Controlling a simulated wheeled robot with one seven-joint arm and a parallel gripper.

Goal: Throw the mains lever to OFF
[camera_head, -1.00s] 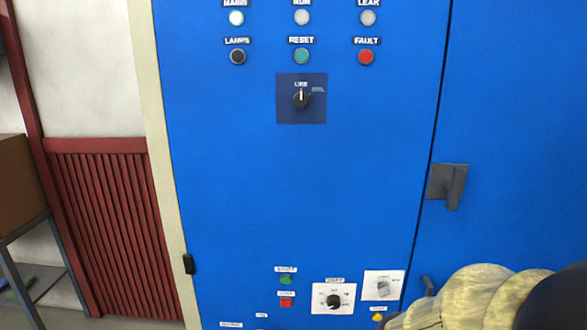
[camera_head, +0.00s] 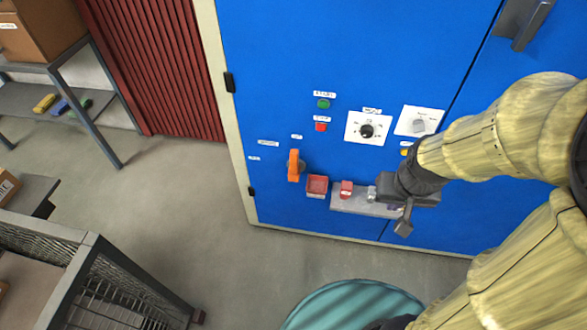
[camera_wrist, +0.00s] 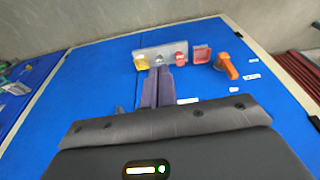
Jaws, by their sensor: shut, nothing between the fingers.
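The grey plate (camera_head: 350,206) carries a red item (camera_head: 346,189) and other small pieces. A red open box (camera_head: 317,186) sits between plate and lever. A rotary switch (camera_head: 366,130) and buttons sit above. A mesh cart (camera_head: 90,270) stands lower left; a teal round object (camera_head: 350,300) lies below.

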